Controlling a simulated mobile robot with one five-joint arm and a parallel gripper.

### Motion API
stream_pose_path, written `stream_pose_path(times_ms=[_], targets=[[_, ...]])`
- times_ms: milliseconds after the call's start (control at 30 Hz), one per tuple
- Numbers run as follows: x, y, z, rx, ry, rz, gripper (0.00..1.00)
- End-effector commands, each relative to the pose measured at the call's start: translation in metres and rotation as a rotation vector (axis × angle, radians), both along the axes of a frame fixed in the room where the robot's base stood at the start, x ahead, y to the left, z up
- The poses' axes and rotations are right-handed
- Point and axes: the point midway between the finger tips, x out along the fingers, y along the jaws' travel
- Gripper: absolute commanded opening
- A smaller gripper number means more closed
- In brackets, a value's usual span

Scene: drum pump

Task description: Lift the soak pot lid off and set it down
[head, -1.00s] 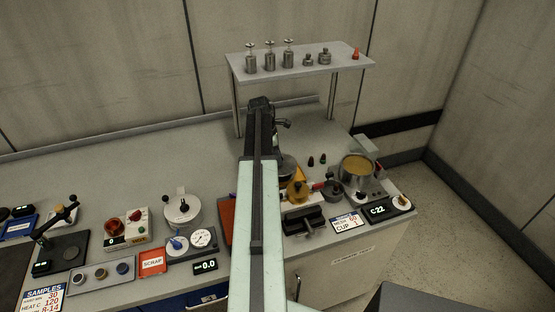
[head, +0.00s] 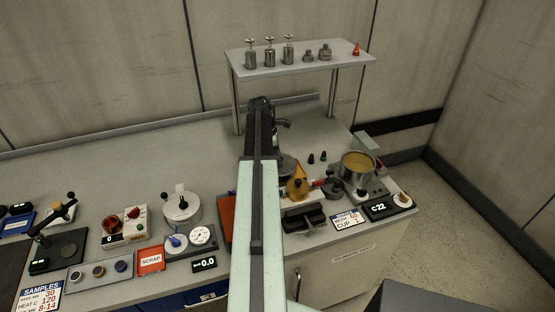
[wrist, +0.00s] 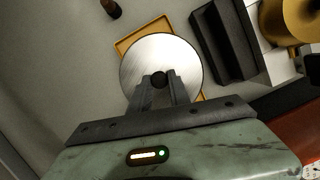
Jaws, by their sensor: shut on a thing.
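My gripper (wrist: 160,80) is shut on the small dark knob of the soak pot lid, a round brushed-metal disc (wrist: 142,58). The lid lies flat over a shallow yellow tray (wrist: 127,43), which shows past its edges; I cannot tell whether they touch. In the head view the lid (head: 287,167) is partly hidden by my arm, as is my gripper. The soak pot (head: 349,172) stands open to the right, with amber contents showing.
A dark block (wrist: 229,42) and a brass-coloured part (wrist: 297,18) are close right of the lid. A small brown peg (wrist: 111,8) stands beyond it. A raised shelf (head: 300,63) with weights is behind. Bench at the back left is clear.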

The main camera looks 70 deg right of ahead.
Motion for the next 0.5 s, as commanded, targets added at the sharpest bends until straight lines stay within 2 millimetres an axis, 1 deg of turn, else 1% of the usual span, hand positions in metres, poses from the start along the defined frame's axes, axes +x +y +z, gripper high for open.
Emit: stream_pose_path(times_ms=[167,500], targets=[[-0.0001,0.0,0.0001,0.0,0.0,0.0,0.0],[-0.0002,-0.0001,-0.0056,0.0,0.0,0.0,0.0]])
